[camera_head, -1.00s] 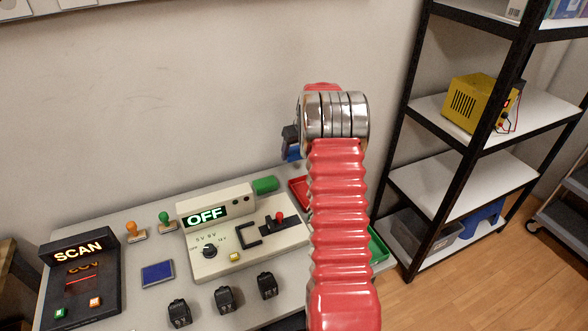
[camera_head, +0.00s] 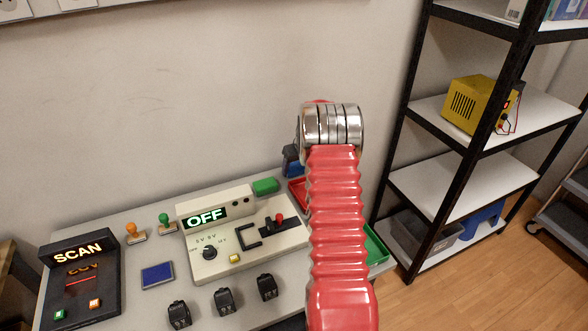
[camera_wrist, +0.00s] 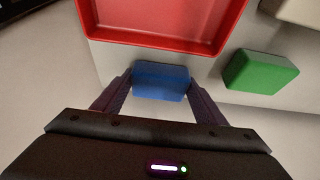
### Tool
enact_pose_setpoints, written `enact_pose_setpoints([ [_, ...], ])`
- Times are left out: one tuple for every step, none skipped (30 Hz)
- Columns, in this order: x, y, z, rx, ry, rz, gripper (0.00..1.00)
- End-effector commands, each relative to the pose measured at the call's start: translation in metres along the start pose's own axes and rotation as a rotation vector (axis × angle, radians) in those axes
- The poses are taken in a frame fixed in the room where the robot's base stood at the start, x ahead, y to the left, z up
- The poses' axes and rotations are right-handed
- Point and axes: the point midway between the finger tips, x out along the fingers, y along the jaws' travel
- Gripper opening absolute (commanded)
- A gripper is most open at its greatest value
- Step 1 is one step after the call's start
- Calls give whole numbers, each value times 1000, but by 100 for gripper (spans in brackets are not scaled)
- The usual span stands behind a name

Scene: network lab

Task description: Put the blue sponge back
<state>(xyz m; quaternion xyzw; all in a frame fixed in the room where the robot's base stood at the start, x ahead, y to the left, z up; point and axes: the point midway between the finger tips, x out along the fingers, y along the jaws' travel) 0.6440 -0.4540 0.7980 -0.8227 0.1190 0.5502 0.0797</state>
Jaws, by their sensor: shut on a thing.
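The blue sponge (camera_wrist: 160,82) is held between the two fingers of my gripper (camera_wrist: 159,90) in the wrist view. In the head view my gripper (camera_head: 291,158) is a small dark shape left of my arm's silver joint, and a bit of blue shows below it. The green sponge (camera_wrist: 261,72) lies to the right of the blue one, apart from it. It also shows at the back of the desk in the head view (camera_head: 265,185). A red tray (camera_wrist: 168,20) lies beyond the blue sponge. Whether the blue sponge touches the desk is unclear.
The desk (camera_head: 130,262) stands against the wall and holds a device reading OFF (camera_head: 215,213), a SCAN unit (camera_head: 82,270), stamps, a blue pad (camera_head: 157,275) and black clips. A green tray (camera_head: 376,247) is partly behind my arm. A black shelf (camera_head: 455,190) stands at right.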

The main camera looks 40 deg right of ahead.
Motion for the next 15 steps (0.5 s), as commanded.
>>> enact_pose_setpoints([
  [0, 0, 0, 0, 1, 0, 41],
  [0, 0, 0, 0, 1, 0, 41],
  [0, 0, 0, 0, 0, 0, 41],
  [0, 0, 0, 0, 0, 0, 41],
  [0, 0, 0, 0, 0, 0, 41],
  [0, 0, 0, 0, 0, 0, 41],
  [0, 0, 0, 0, 0, 0, 41],
  [1, 0, 0, 0, 0, 0, 41],
  [2, 0, 1, 0, 0, 0, 41],
  [2, 0, 1, 0, 0, 0, 67],
  [2, 0, 1, 0, 0, 0, 69],
  [2, 0, 1, 0, 0, 0, 72],
  [2, 0, 1, 0, 0, 0, 74],
  [2, 0, 1, 0, 0, 0, 76],
  [2, 0, 1, 0, 0, 0, 79],
])
